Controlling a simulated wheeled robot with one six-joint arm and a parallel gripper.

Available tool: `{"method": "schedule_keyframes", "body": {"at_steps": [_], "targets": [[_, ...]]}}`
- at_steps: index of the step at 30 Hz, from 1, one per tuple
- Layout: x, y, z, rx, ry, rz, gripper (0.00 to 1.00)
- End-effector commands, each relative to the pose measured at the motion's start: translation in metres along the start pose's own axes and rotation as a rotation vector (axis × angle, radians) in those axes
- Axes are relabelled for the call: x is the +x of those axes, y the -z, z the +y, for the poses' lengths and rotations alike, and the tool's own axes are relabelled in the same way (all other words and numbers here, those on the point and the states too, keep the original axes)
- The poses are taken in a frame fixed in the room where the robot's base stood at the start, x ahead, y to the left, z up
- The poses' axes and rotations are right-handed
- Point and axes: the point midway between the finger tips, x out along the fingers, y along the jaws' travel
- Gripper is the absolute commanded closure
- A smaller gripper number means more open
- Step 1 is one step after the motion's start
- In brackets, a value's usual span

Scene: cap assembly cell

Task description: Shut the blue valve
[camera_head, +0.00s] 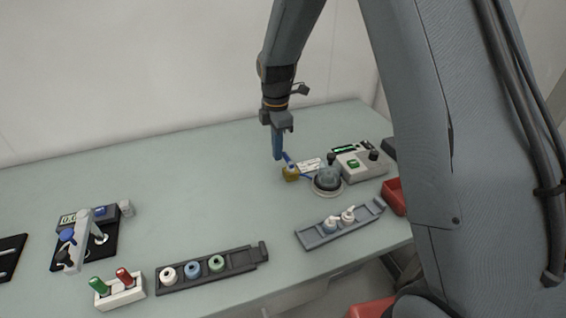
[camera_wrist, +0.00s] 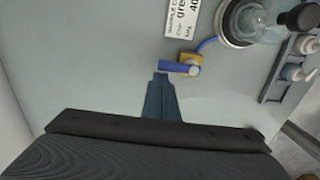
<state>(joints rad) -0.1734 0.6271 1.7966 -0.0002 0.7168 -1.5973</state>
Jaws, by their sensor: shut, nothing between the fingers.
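The blue valve has a brass body (camera_head: 290,173) and a blue lever handle (camera_head: 288,159). It stands on the table beside a round glass vessel (camera_head: 328,178), and a blue tube runs from the valve to the vessel. In the wrist view the handle (camera_wrist: 174,67) lies roughly crosswise, with the brass body (camera_wrist: 193,60) at its right end. My gripper (camera_head: 278,157) is shut and empty, pointing down just left of the handle. In the wrist view its fingertips (camera_wrist: 161,76) are right by the handle's left end; I cannot tell whether they touch it.
A white label card (camera_head: 311,164) lies behind the valve. A grey box with a green button (camera_head: 362,164) stands to the right. A grey tray with white-topped bottles (camera_head: 341,224) lies in front of the vessel.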

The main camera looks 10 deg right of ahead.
Motion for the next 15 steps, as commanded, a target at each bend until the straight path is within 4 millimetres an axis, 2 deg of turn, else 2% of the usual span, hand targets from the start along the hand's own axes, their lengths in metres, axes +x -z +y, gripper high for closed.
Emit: {"method": "schedule_keyframes", "body": {"at_steps": [15], "targets": [[-0.04,0.0,-0.001,0.0,0.0,0.0,1.0]]}}
